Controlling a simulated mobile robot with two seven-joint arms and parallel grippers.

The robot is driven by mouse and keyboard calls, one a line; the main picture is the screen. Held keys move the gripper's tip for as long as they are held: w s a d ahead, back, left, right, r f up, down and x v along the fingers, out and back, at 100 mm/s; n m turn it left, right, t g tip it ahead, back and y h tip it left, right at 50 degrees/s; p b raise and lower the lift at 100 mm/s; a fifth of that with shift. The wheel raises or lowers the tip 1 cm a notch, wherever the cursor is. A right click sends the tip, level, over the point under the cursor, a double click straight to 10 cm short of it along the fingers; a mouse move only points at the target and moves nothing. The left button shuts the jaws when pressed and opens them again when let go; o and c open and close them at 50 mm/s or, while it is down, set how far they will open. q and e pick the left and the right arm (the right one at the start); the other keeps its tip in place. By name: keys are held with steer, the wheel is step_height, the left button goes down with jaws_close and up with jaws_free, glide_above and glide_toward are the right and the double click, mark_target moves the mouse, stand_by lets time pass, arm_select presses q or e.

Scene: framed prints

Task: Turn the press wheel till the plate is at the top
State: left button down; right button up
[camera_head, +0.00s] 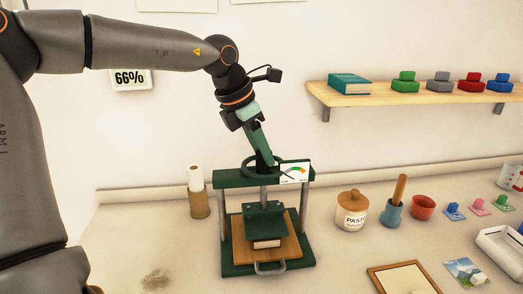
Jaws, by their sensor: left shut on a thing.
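The green press (222,180) stands on the bench in the middle of the view. Its green wheel (247,166) lies on top of the crossbar. My left gripper (266,162) reaches down from above and is shut on the wheel, partly hiding it. The green plate (264,214) hangs between two metal posts, clearly below the crossbar. A small pale-edged block (267,244) is under the plate on a wooden board (290,246). I cannot tell whether plate and block touch. A gauge card (294,173) with a coloured dial is at the crossbar's right. My right gripper is not in view.
A cardboard roll holder (199,205) stands left of the press. A paste jar (351,213), a blue mortar (392,214) and a red bowl (423,207) stand to its right. A wooden frame (376,278) lies front right. A shelf (430,98) is above right.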

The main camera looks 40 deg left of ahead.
arm_select(q)
steer(key=shift+c, duration=2.1)
jaws_free()
steer(key=p+v, duration=0.1)
steer(key=v, duration=1.1)
steer(key=shift+s+r, duration=0.15)
steer(key=shift+r, duration=0.15)
steer(key=shift+a, duration=0.1)
